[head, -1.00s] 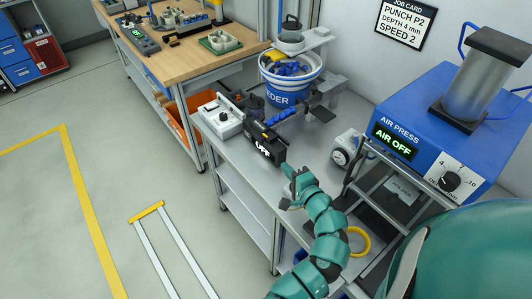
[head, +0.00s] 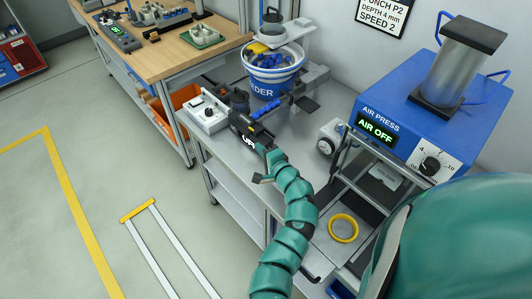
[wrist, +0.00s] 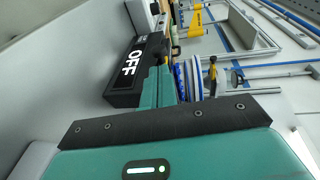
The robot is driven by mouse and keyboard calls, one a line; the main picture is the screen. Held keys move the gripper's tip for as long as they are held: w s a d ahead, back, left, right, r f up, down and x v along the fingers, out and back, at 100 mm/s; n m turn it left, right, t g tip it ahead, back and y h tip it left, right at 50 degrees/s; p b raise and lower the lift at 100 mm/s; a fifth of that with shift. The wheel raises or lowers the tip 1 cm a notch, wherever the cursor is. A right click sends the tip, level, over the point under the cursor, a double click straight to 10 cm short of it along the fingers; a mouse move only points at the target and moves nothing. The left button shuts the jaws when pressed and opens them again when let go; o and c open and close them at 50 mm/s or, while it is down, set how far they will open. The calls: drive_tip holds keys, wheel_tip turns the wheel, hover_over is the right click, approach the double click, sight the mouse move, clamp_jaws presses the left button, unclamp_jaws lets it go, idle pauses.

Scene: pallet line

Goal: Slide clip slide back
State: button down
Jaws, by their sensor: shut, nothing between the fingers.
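The clip feeder stands on the grey bench, with a row of blue clips (head: 281,107) on its track leading to a black block (head: 246,127) with white lettering. In the wrist view the black block (wrist: 135,75) reads OFF. My gripper (head: 267,163) is shut and empty at the near end of the black block, partly covering its lettering. In the wrist view its teal fingers (wrist: 158,88) run alongside the block. Whether they touch it I cannot tell. I cannot make out the slide itself clearly.
A white control box (head: 207,113) is to the left.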

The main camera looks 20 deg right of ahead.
sight(245, 135)
drive_tip(key=p+x, duration=0.1)
drive_tip(key=x, duration=0.3)
drive_tip(key=shift+r+p, duration=0.1)
drive_tip(key=shift+p, duration=0.2)
drive_tip(key=shift+w+a+f, duration=0.15)
drive_tip(key=shift+w+f, duration=0.1)
drive_tip(key=shift+w, duration=0.4)
drive_tip(key=shift+w, duration=0.1)
drive_tip(key=x, duration=0.1)
drive_tip(key=b+x, duration=0.1)
drive_tip(key=x, duration=0.1)
drive_tip(key=shift+w+a+r, duration=0.15)
drive_tip(key=shift+w+a, duration=0.05)
drive_tip(key=shift+a, duration=0.15)
drive_tip(key=shift+w+r, duration=0.1)
drive_tip(key=shift+r, duration=0.25)
